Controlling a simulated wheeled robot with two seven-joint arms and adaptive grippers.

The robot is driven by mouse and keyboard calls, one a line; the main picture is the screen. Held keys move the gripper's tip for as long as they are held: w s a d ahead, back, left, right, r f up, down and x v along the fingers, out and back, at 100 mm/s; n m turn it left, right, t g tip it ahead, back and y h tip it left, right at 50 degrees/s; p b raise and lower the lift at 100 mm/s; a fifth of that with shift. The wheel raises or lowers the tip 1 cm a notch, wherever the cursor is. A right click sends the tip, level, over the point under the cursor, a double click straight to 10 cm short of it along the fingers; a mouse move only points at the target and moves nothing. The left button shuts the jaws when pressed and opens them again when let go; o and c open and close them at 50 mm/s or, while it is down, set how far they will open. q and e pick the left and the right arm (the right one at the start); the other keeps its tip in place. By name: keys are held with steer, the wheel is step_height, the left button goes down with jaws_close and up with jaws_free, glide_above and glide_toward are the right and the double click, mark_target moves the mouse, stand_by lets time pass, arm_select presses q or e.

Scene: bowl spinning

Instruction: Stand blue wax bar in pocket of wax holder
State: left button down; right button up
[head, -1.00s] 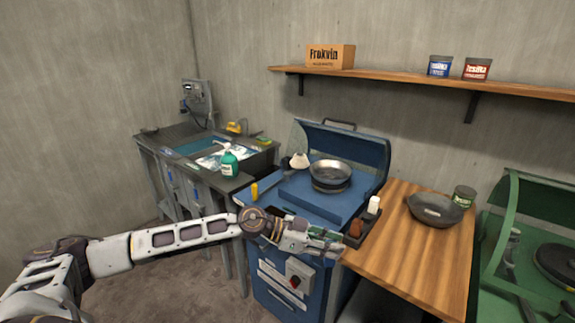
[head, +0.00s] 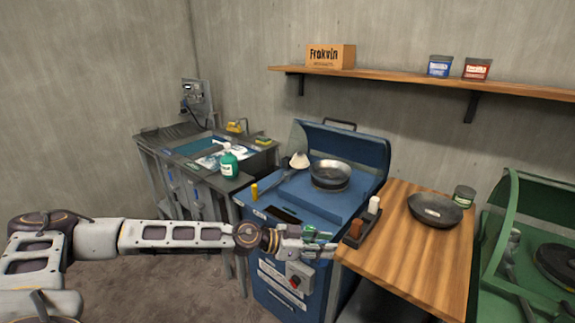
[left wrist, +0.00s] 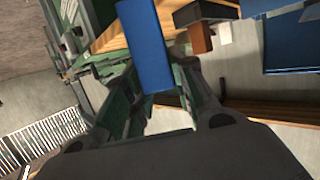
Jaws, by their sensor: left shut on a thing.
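The blue wax bar (left wrist: 148,45) is held between the fingers of my left gripper (left wrist: 155,100) in the left wrist view, sticking out past the fingertips. In the head view my left gripper (head: 322,243) is at the front right of the blue machine, just left of the wax holder; I cannot make out the bar there. The wax holder (head: 366,238) is a narrow black tray with a brown bar (head: 356,228) at its near end and a white bar (head: 374,204) at its far end. In the left wrist view the brown bar (left wrist: 201,40) is right of the blue bar, apart from it.
The holder lies on the left edge of the wooden table (head: 416,258). A dark pan (head: 434,210) and a green can (head: 464,196) stand farther back. The blue machine (head: 270,212) carries a metal bowl (head: 330,174).

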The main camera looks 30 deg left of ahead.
arm_select(q)
steer(key=shift+w+a+f+n+t+y, duration=0.15)
steer(key=shift+a+f+n+t+y, duration=0.4)
steer(key=shift+a+f, duration=0.25)
steer(key=shift+a+f+n+t+y, duration=0.35)
steer(key=shift+f+n, duration=0.1)
steer(key=shift+f, duration=0.35)
steer(key=shift+f, duration=0.1)
steer(key=shift+s+a+f+n+t+y, duration=1.6)
steer(key=shift+s+a+f+n+y, duration=1.2)
steer(key=shift+a+f, duration=2.15)
steer(key=d+f+n+y, duration=0.1)
steer(key=d+n+y, duration=0.1)
steer(key=d, duration=0.4)
steer(key=shift+y, duration=0.7)
steer(key=shift+w+d, duration=0.1)
steer(key=shift+d, duration=0.15)
